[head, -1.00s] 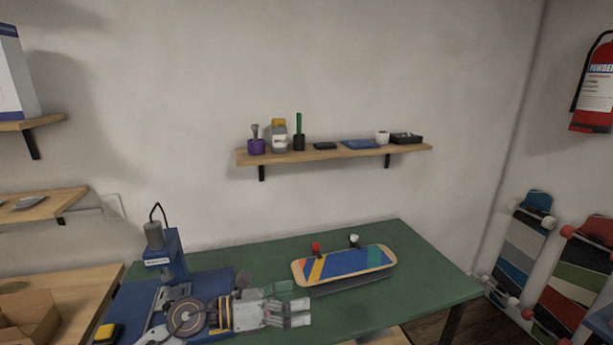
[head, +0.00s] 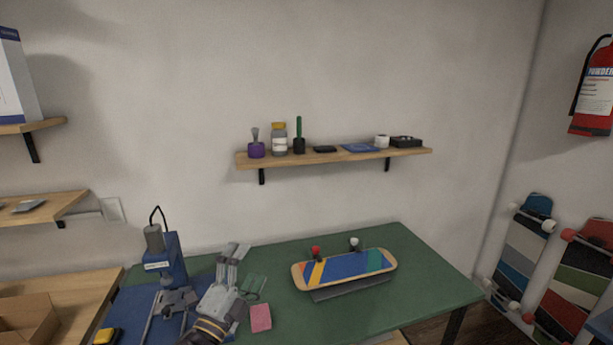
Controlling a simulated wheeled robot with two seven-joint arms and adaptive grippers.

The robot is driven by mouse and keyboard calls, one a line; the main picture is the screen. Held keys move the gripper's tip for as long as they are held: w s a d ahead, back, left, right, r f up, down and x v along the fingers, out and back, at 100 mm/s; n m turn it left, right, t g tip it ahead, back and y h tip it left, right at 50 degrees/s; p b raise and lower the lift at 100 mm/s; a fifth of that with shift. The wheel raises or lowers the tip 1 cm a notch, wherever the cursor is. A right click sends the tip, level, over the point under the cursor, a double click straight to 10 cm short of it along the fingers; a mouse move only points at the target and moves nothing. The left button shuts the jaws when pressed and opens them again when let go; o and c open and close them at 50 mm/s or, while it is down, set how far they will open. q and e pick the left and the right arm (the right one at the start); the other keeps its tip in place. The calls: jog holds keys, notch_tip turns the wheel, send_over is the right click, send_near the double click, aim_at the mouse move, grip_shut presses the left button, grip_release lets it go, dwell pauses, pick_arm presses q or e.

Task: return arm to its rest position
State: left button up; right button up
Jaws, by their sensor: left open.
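My left gripper (head: 236,253) is over the left part of the green table (head: 421,270), its fingers pointing away from me toward the wall. It is open and nothing shows between its fingers. It is beside the blue drill press (head: 165,259) and apart from the skateboard (head: 345,269), which lies to its right on a dark stand with its striped face showing. My right gripper is not in the picture.
A wall shelf (head: 340,156) holds cups, a jar and small items. A cardboard box (head: 27,318) stands at left. The table's right side is clear.

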pick_arm(q)
jog(key=s+a+f+n+g+y, duration=0.3)
jog(key=a+f+n+g+y, duration=0.15)
jog(key=f+n, duration=0.3)
jog(key=s+a+f+n+g+y, duration=0.2)
jog(key=a+f+n+g+y, duration=0.15)
jog(key=a+f+n, duration=0.4)
jog(key=s+d+f+n+g+h, duration=0.15)
jog(key=s+f+g, duration=0.25)
jog(key=s+f, duration=0.45)
jog(key=s+d+f+n+g, duration=0.2)
jog(key=s+f+g, duration=0.3)
jog(key=s, duration=0.6)
notch_tip(320, 180, down, 33)
jog(key=s+a, duration=0.1)
jog(key=a, duration=0.2)
jog(key=s+a+f+g, duration=0.1)
jog(key=s+a+f, duration=0.2)
jog(key=s+f, duration=0.7)
jog(key=s+a+f+y, duration=0.1)
jog(key=s+a+f, duration=0.3)
jog(key=s+f, duration=0.5)
jog(key=shift+s+a+f+g, duration=0.2)
jog(key=shift+s+f+g, duration=0.2)
jog(key=shift+s, duration=0.45)
jog(key=shift+m, duration=0.25)
